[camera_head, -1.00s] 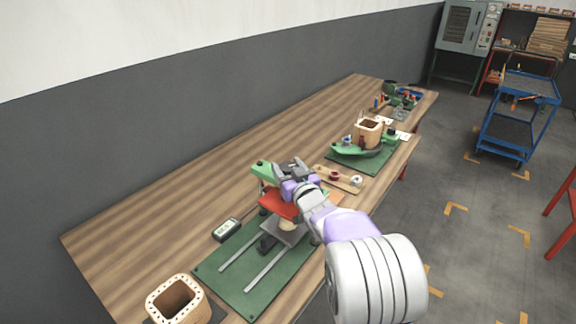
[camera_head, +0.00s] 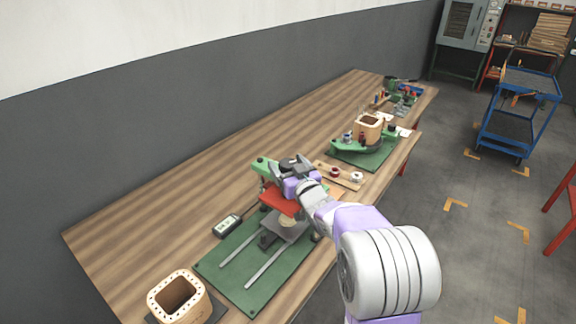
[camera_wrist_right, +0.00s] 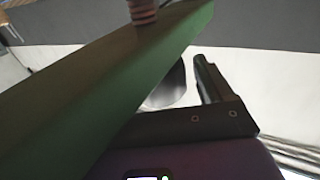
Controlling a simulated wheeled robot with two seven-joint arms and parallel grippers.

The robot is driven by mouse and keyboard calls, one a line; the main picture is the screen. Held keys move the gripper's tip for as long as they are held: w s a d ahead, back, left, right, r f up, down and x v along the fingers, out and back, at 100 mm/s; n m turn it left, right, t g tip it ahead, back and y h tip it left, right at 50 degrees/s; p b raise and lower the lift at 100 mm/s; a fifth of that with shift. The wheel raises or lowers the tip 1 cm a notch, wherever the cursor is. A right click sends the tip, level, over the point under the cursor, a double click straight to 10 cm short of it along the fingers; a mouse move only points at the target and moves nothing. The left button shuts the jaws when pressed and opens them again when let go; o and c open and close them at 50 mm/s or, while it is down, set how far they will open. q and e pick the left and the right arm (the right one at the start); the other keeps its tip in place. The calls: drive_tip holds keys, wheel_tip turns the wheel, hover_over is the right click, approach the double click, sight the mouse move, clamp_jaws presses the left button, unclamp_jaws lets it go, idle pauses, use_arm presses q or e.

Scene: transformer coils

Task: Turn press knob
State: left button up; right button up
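The press stands on a green base plate (camera_head: 258,288) on the near part of the bench. It has a green top beam (camera_head: 262,168), a red plate (camera_head: 280,200) and two pale rails in front. My right gripper (camera_head: 287,166) is at the top of the press, where it covers the knob area. In the right wrist view the green beam (camera_wrist_right: 105,80) crosses close to the camera, with a ribbed post (camera_wrist_right: 143,10) above it. A dark finger (camera_wrist_right: 208,78) shows beyond the beam. The beam hides the rest, so I cannot tell the finger opening. My left gripper is out of view.
A small meter (camera_head: 227,225) lies left of the press. A wooden coil former (camera_head: 180,298) stands at the near left. A wooden strip with spools (camera_head: 338,176) and another green station (camera_head: 362,158) stand farther back. The bench's left side is clear.

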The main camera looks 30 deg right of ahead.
drive_tip(key=shift+s, duration=0.1)
drive_tip(key=s+p, duration=0.3)
drive_tip(key=s, duration=0.4)
drive_tip(key=shift+s+a+p, duration=0.2)
drive_tip(key=shift+a+p, duration=0.15)
drive_tip(key=shift+a, duration=0.05)
